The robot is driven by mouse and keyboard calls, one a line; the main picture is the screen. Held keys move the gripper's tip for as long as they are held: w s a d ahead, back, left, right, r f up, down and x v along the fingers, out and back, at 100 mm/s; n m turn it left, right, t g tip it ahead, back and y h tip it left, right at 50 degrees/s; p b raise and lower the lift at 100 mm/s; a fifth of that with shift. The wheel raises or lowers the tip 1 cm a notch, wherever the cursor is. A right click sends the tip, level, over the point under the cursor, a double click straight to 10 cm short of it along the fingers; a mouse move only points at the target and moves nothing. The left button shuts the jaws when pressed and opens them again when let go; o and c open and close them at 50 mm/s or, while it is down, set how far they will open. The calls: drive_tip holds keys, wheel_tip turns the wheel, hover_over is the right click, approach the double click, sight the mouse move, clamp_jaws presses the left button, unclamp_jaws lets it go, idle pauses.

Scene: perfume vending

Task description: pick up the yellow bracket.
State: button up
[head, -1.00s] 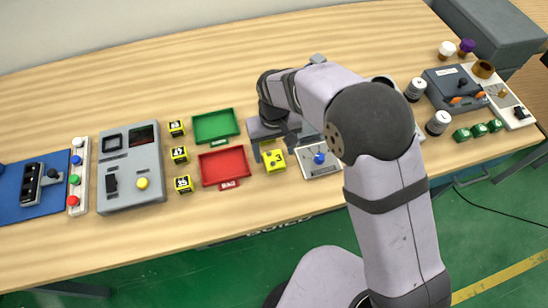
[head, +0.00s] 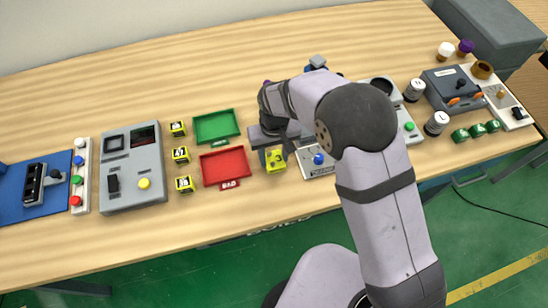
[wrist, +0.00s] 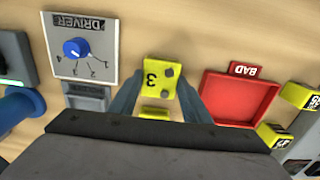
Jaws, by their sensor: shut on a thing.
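The yellow bracket (head: 276,161) is at the front of the table, just right of the red tray. In the wrist view, the bracket (wrist: 157,77) shows a black 3 and two grey round spots. My gripper (head: 274,151) reaches down over it and is shut on it, one finger on each side. Both fingers also show in the wrist view, where the gripper (wrist: 158,94) frames the bracket. My gripper covers part of the bracket. I cannot tell whether it is clear of the table.
The red BAD tray (head: 226,185) is close on the left, with a green tray (head: 217,138) behind it. The DRIVER panel with a blue knob (head: 318,159) is close on the right. Several small yellow-and-black blocks (head: 184,184) stand left of the trays.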

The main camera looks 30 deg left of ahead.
sight(274, 159)
wheel_tip(274, 159, up, 10)
drive_tip(key=b, duration=0.3)
drive_tip(key=w+d+f+m+p, duration=0.1)
drive_tip(key=w+d+p, duration=0.1)
drive_tip(key=w, duration=0.1)
drive_tip(key=w+d+f+p, duration=0.1)
drive_tip(key=w+d+p, duration=0.1)
drive_tip(key=w+p, duration=0.1)
drive_tip(key=w+d+f+m+p, duration=0.1)
drive_tip(key=w+d+f+p, duration=0.1)
drive_tip(key=w+p, duration=0.1)
drive_tip(key=shift+w+d+m, duration=0.1)
drive_tip(key=shift+d+m, duration=0.15)
drive_tip(key=shift+m, duration=0.05)
drive_tip(key=w, duration=0.2)
drive_tip(key=w+a, duration=0.1)
drive_tip(key=shift+w+a+f, duration=0.1)
drive_tip(key=shift+w+f, duration=0.2)
drive_tip(key=shift+f, duration=0.05)
drive_tip(key=w+a+r+n, duration=0.2)
drive_tip(key=w+r, duration=0.1)
drive_tip(key=shift+w+a+r+n, duration=0.1)
drive_tip(key=shift+a+r+n, duration=0.2)
drive_tip(key=shift+a, duration=0.1)
drive_tip(key=shift+f, duration=0.25)
